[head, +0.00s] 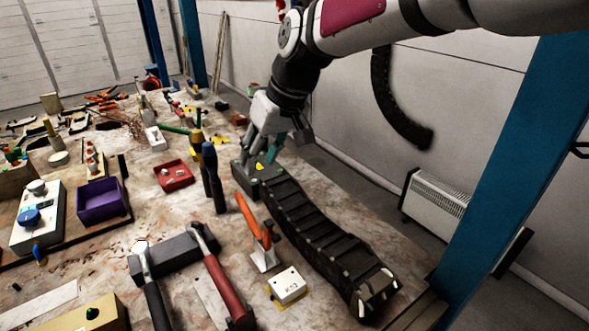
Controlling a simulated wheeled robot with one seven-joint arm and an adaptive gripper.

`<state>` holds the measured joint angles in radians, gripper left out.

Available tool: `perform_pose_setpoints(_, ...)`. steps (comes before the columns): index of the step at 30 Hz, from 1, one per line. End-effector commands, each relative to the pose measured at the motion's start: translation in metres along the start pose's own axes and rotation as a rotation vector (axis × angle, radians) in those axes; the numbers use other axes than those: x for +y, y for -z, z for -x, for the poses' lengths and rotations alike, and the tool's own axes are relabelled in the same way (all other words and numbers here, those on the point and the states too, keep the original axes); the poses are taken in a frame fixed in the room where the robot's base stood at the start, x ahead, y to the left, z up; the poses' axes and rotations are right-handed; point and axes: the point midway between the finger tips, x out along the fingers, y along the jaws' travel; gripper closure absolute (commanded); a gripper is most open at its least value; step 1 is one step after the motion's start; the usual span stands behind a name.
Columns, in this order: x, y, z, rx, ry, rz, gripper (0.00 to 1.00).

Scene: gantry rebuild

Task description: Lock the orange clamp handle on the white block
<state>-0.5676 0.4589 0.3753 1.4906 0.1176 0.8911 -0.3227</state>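The orange clamp handle (248,215) stands up at a slant, its upper end leaning left, above a pale metal clamp base (263,260). The clamp's arm and tip are too small to make out against the block. My gripper (262,158) points down beyond the clamp, over the far end of the black cable chain. Its fingers look apart, with nothing clearly held. I cannot tell whether they touch the dark box under them.
The black cable chain (318,232) runs close along the clamp's right side. Hammers with red (222,289) and black handles lie at the left front. A red tray (174,176) and purple bin (101,201) are farther left.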

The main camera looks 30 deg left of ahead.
Motion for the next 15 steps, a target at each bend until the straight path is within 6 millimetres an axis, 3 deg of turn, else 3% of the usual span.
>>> perform_pose_setpoints(8,-0.006,0.006,-0.026,0.000,0.018,0.013,0.64)
perform_pose_setpoints(15,-0.007,0.006,-0.072,-0.001,0.017,0.012,0.64)
